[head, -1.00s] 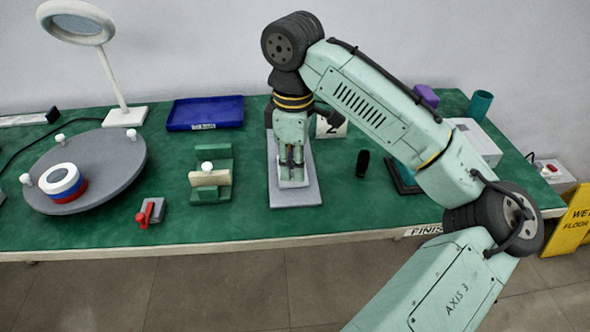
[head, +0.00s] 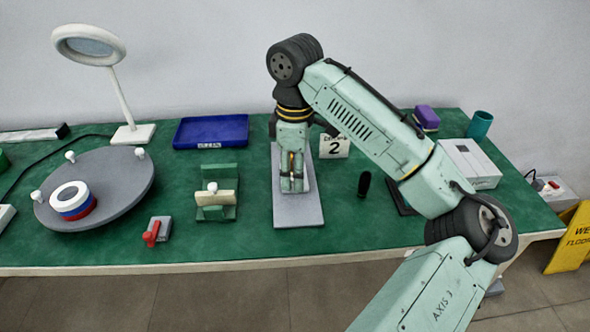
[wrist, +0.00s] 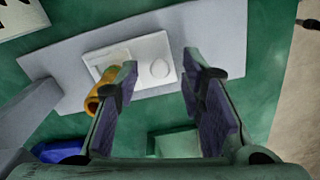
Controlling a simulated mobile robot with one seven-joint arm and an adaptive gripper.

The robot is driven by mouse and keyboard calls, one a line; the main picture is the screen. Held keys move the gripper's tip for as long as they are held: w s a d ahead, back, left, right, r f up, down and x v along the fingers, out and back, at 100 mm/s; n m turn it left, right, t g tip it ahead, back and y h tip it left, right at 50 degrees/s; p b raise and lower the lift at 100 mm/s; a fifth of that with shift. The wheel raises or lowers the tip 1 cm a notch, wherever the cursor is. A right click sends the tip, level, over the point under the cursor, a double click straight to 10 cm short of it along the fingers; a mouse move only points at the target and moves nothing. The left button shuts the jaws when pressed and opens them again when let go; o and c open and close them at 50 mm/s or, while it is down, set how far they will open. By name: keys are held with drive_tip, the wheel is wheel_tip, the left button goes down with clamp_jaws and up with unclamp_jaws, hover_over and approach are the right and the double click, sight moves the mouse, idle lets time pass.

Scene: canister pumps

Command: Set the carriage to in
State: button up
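A green slotted fixture (head: 228,170) on the bench carries a cream crosspiece (head: 215,198) with a white knob (head: 212,187); it looks like a sliding carriage, though no label confirms this. My gripper (head: 292,188) is to its right, over a grey plate (head: 300,215). In the wrist view my gripper (wrist: 160,68) is open, with nothing held between its fingers. Beyond the fingers, the grey plate (wrist: 218,35) bears a white block (wrist: 150,48) with a round white knob (wrist: 159,68) and an orange tube (wrist: 97,98). My gripper mostly hides these in the head view.
Behind are a blue tray (head: 210,131) and a "2" sign (head: 336,148). A black peg (head: 364,184) stands right. Green bench between is bare.

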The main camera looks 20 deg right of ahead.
wheel_tip(320, 180, up, 12)
idle(0.6)
